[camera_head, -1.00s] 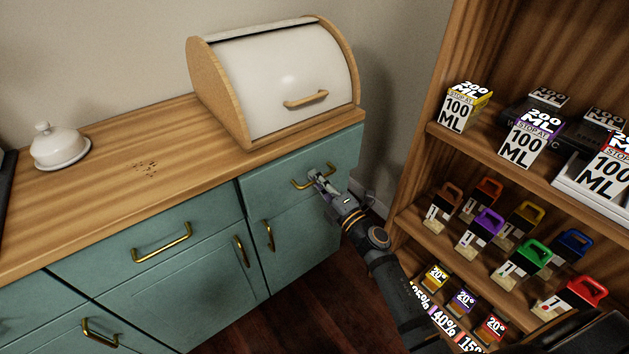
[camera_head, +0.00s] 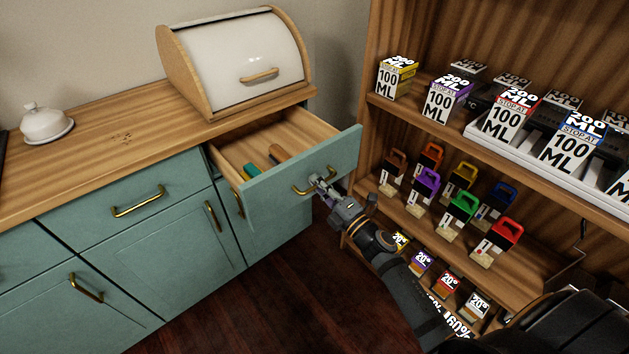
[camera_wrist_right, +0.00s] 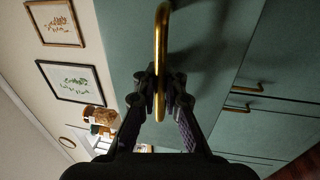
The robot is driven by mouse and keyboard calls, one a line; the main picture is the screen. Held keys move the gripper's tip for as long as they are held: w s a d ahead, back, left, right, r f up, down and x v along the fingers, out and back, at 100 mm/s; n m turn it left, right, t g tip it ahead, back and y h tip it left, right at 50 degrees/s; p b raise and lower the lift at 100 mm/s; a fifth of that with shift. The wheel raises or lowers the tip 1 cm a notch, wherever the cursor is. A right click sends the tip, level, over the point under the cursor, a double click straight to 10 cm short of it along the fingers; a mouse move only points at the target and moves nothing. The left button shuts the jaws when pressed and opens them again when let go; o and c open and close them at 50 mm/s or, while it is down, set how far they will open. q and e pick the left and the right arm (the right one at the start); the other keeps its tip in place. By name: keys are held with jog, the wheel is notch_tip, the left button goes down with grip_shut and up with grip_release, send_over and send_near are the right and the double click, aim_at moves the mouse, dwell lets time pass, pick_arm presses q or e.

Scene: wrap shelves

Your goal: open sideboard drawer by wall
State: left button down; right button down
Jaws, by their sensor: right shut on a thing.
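The teal sideboard drawer by the wall (camera_head: 325,172) stands pulled well out, below the bread box. My right gripper (camera_head: 317,182) is shut on the drawer's brass handle (camera_head: 301,189). In the right wrist view the gripper's fingers (camera_wrist_right: 160,97) close on both sides of the handle bar (camera_wrist_right: 161,40). My left gripper is not in view.
A bread box (camera_head: 243,62) and a white lidded dish (camera_head: 46,124) stand on the wooden countertop (camera_head: 90,165). A wooden shelf unit (camera_head: 370,105) with boxes and coloured-handled items stands close to the right of the drawer. Dark floor (camera_head: 285,290) is free in front.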

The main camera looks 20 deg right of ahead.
jog(key=shift+s+d+f, duration=0.1)
jog(key=shift+s, duration=0.1)
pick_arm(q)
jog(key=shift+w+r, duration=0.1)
pick_arm(e)
jog(key=c, duration=1.7)
grip_release()
jog(key=shift+c, duration=0.2)
jog(key=shift+s, duration=0.1)
jog(key=v, duration=1.1)
jog(key=shift+s, duration=0.35)
jog(key=shift+d, duration=0.15)
